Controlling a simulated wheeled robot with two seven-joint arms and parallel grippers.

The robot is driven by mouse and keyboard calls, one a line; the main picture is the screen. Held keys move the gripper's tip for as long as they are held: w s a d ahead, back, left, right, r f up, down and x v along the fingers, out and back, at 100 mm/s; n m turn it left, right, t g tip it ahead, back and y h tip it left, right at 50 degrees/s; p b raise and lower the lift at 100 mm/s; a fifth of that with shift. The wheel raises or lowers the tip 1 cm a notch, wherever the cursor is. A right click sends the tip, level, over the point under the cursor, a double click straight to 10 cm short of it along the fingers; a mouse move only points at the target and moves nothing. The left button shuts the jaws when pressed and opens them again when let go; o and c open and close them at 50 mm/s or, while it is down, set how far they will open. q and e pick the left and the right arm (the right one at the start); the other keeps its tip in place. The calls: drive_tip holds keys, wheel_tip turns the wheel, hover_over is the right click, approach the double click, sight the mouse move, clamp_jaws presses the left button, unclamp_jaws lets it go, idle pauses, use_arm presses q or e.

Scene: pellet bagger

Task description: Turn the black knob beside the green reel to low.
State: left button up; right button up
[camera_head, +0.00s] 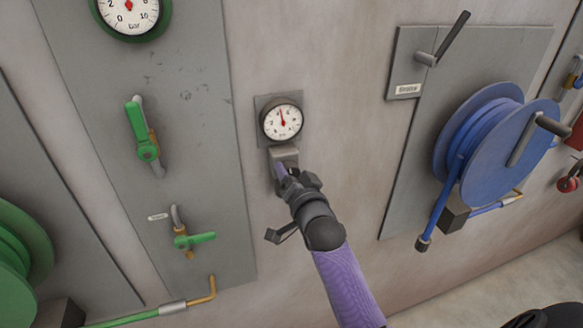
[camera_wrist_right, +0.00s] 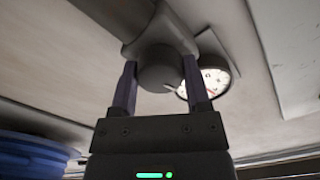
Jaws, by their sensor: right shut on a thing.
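The dark knob (camera_wrist_right: 160,68) sits between the two fingers of my right gripper (camera_wrist_right: 160,85) in the right wrist view. The gripper is shut on it, with one finger on each side. A small pale mark shows at the knob's lower right edge. In the head view my right gripper (camera_head: 284,173) is at the grey mount (camera_head: 285,155) below a small round gauge (camera_head: 283,122), and it hides the knob there. The gauge's red needle points nearly straight up. The green reel (camera_head: 18,265) is at the lower left, partly cut off. My left gripper is not in view.
A grey panel left of the knob carries a green-rimmed bar gauge (camera_head: 129,13), an upper green handle (camera_head: 141,130) and a lower green handle (camera_head: 195,240). A blue reel (camera_head: 505,150) and a black lever (camera_head: 453,38) are on the right. Bare wall lies between.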

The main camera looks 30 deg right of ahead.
drive_tip(key=n+p, duration=0.2)
drive_tip(key=n, duration=0.3)
drive_tip(key=shift+n, duration=0.3)
drive_tip(key=n, duration=0.2)
drive_tip(key=shift+n, duration=0.4)
drive_tip(key=n+p, duration=0.1)
drive_tip(key=n, duration=0.2)
drive_tip(key=shift+n, duration=0.3)
drive_tip(key=n, duration=1.2)
drive_tip(key=shift+n, duration=0.7)
drive_tip(key=o, duration=1.3)
